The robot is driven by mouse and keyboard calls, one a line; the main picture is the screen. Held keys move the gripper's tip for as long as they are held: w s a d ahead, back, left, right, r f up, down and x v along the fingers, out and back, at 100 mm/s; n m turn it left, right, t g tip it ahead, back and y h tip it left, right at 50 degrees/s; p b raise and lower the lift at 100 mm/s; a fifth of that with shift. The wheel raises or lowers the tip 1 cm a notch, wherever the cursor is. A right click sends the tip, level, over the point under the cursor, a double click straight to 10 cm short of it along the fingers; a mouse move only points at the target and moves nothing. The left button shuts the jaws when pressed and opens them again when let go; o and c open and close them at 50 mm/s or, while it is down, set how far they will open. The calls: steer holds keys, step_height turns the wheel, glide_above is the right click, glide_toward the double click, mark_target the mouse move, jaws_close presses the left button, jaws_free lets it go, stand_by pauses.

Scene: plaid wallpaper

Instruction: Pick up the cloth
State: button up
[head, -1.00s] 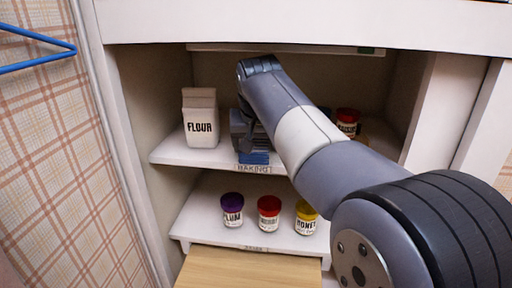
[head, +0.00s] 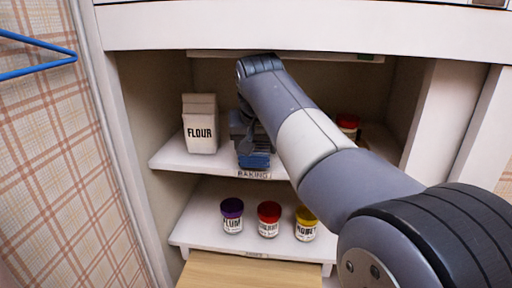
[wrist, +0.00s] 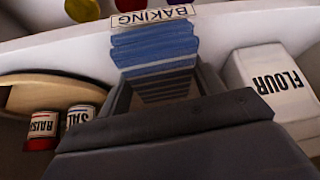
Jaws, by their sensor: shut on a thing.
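The cloth (head: 256,160) is a blue folded stack at the front of the upper shelf, just behind the BAKING label. My gripper (head: 247,135) comes in from above and is shut on the cloth. In the wrist view the striped blue cloth (wrist: 155,48) sticks out beyond the jaws of my gripper (wrist: 162,92). Its inner part is hidden between them. I cannot tell if the cloth touches the shelf.
A FLOUR package (head: 200,125) stands left of the cloth on the upper shelf (head: 172,155). A red-lidded jar (head: 347,122) stands to the right, partly behind my arm. Purple, red and yellow-lidded jars (head: 268,220) stand on the shelf below. A blue hanger (head: 40,68) hangs left.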

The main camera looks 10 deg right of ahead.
steer(key=s+a, duration=0.1)
steer(key=s, duration=0.4)
steer(key=s+a+b, duration=0.1)
steer(key=s, duration=0.5)
steer(key=s+a+b, duration=0.1)
steer(key=s, duration=0.4)
steer(key=shift+s+a, duration=0.15)
steer(key=shift+s, duration=0.15)
